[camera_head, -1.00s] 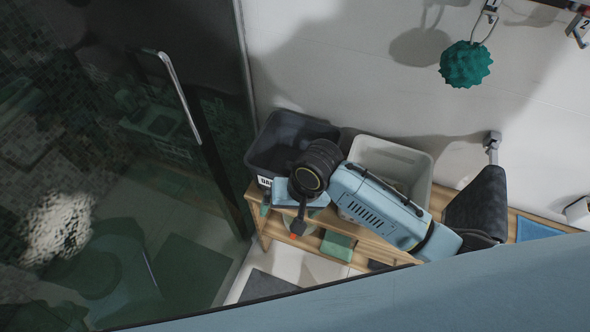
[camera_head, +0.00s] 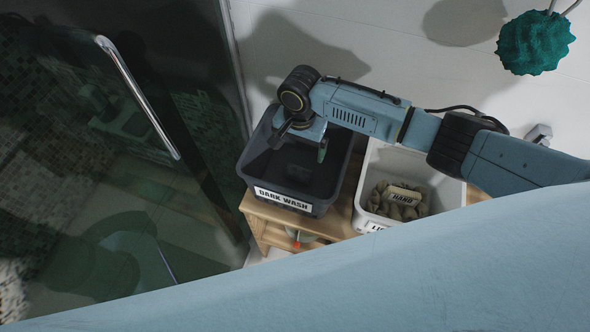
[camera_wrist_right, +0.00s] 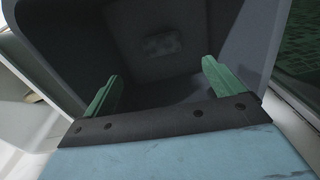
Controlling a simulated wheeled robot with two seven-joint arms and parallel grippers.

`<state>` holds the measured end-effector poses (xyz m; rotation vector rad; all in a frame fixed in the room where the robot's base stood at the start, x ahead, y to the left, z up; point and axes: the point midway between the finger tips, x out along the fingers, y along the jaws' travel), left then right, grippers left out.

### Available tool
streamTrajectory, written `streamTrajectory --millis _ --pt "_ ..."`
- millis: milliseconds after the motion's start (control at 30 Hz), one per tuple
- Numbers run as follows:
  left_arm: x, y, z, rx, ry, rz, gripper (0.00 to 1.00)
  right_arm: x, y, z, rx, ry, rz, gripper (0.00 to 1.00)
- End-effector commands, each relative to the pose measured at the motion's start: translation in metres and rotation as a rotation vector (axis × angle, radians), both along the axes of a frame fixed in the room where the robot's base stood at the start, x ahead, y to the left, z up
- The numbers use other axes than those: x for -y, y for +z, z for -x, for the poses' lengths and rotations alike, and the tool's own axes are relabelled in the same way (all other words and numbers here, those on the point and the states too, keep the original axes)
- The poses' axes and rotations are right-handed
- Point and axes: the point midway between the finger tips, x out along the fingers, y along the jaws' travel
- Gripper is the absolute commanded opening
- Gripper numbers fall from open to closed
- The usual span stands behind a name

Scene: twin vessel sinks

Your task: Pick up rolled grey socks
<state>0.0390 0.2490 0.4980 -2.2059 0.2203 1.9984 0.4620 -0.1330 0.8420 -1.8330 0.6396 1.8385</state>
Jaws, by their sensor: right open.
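A small dark grey bundle (camera_wrist_right: 162,44) lies on the floor of the dark bin (camera_wrist_right: 215,25) in the right wrist view. It looks like the rolled grey socks, but it is dim and its shape is hard to make out. In the head view a faint dark lump (camera_head: 299,173) shows in the same bin, labelled DARK WASH (camera_head: 283,200). My right gripper (camera_head: 299,150) points down into the bin's mouth. Its green fingers stand wide apart and empty in the wrist view (camera_wrist_right: 158,75), with the bundle beyond them, apart from both. My left gripper is out of view.
A glass door with a metal handle (camera_head: 138,97) is at left. A green spiky ball (camera_head: 535,43) hangs at upper right.

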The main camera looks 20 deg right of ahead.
Motion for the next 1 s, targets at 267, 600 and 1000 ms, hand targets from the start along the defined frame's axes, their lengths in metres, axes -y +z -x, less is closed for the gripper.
streamTrajectory --millis 267,600,1000 --pt "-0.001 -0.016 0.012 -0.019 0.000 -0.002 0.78 0.000 -0.039 0.000 0.000 -0.001 0.002 0.94" --pt "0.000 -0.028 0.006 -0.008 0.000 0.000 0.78 0.000 -0.086 0.000 0.001 0.000 0.001 0.94" --pt "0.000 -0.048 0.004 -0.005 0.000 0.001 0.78 0.001 -0.135 -0.002 0.000 0.001 0.001 0.94"
